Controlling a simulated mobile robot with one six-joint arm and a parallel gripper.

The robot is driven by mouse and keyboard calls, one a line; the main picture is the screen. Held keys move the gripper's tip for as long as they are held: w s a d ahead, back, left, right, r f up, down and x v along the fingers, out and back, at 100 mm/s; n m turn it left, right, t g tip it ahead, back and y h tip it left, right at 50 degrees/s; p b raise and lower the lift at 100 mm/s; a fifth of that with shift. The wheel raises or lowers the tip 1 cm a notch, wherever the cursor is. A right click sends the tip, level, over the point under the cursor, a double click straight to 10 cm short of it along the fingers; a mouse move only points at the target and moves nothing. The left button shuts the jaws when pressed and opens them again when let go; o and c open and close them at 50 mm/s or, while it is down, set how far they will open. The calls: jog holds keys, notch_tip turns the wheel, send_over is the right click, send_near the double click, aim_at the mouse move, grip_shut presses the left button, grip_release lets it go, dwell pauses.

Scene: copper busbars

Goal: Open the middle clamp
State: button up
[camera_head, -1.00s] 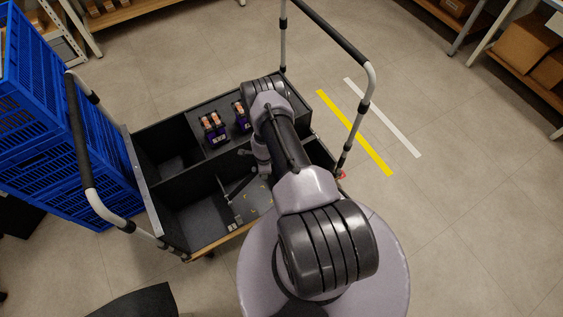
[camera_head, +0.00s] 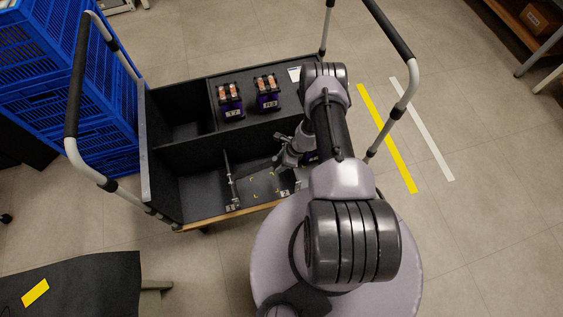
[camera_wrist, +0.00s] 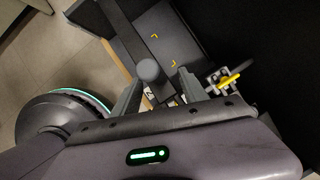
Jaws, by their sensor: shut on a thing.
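My gripper (camera_head: 290,155) is low over the front compartment of a black cart, at its right part. In the wrist view my gripper (camera_wrist: 160,82) has its two grey fingers on either side of a dark lever with a round grey knob (camera_wrist: 148,70), which looks like a clamp handle. It is shut on this handle. The clamp's base is mostly hidden behind the fingers. Another clamp with a yellow handle (camera_wrist: 230,78) sits to the right of the fingers. In the head view a dark upright bar (camera_head: 230,178) stands left of my gripper. I cannot tell which clamp is the middle one.
The cart's back compartment holds two purple labelled blocks with copper-coloured tops (camera_head: 229,101) (camera_head: 266,92). Cart handles (camera_head: 400,40) rise on both sides. Blue crates (camera_head: 60,70) stand left of the cart. A dark table (camera_head: 75,290) is at lower left.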

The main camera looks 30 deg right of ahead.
jog(key=s+r+p, duration=0.3)
jog(key=r+p, duration=1.6)
jog(key=r, duration=0.1)
jog(key=shift+d+p, duration=0.25)
jog(key=shift+p, duration=0.15)
jog(key=shift+s+f, duration=0.1)
